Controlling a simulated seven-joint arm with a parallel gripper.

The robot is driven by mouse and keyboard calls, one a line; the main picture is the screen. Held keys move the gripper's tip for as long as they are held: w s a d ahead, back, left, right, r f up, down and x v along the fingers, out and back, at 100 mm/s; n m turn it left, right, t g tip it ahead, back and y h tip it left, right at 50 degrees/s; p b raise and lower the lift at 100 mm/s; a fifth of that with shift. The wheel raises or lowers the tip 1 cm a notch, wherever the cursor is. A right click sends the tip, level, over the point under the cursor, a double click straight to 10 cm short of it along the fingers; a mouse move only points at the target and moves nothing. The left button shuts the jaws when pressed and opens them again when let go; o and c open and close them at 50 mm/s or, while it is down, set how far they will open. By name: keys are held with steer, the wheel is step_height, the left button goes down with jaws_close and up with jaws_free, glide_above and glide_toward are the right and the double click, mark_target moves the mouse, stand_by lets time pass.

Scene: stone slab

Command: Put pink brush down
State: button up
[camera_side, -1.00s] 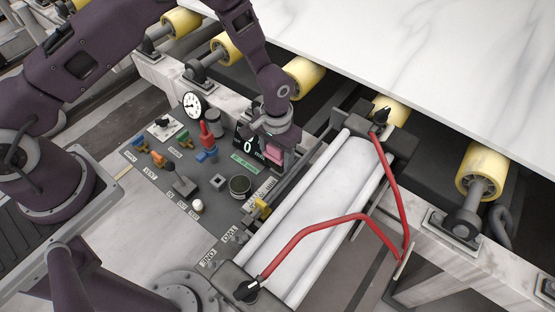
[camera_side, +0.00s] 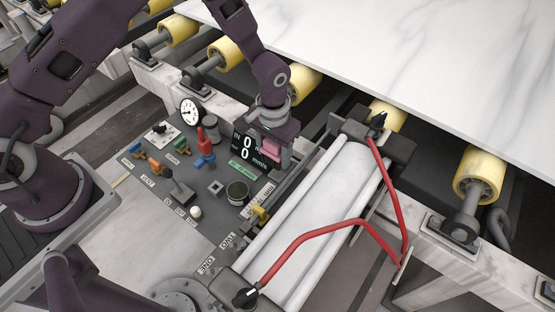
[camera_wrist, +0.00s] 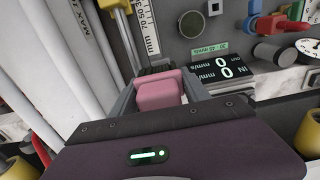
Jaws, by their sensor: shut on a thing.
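The pink brush (camera_side: 271,148) is between the fingers of my gripper (camera_side: 274,153) in the side view, above the right part of the control panel. In the wrist view the pink block of the brush (camera_wrist: 160,92) sits between both grey fingers, and dark bristles (camera_wrist: 156,70) show at its far end. My gripper (camera_wrist: 165,88) is shut on it. What lies directly beneath the brush is hidden, and I cannot tell whether it touches anything.
The control panel (camera_side: 180,220) carries levers, knobs, a round gauge (camera_side: 190,111) and a display (camera_side: 245,145). A white roller frame (camera_side: 325,205) with a bent red bar (camera_side: 310,231) stands to the right. A marble slab (camera_side: 400,60) lies behind on yellow rollers (camera_side: 481,172).

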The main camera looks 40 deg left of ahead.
step_height(320, 180, up, 5)
steer(key=shift+f, duration=0.1)
steer(key=s+a+f+n, duration=0.1)
steer(key=s+a+n, duration=0.1)
steer(key=s+a, duration=0.6)
steer(key=r+n, duration=0.1)
steer(key=n, duration=0.2)
glide_above(216, 226)
step_height(216, 226, down, 27)
steer(key=shift+f, duration=0.1)
steer(key=shift+f, duration=0.1)
steer(key=o, duration=1)
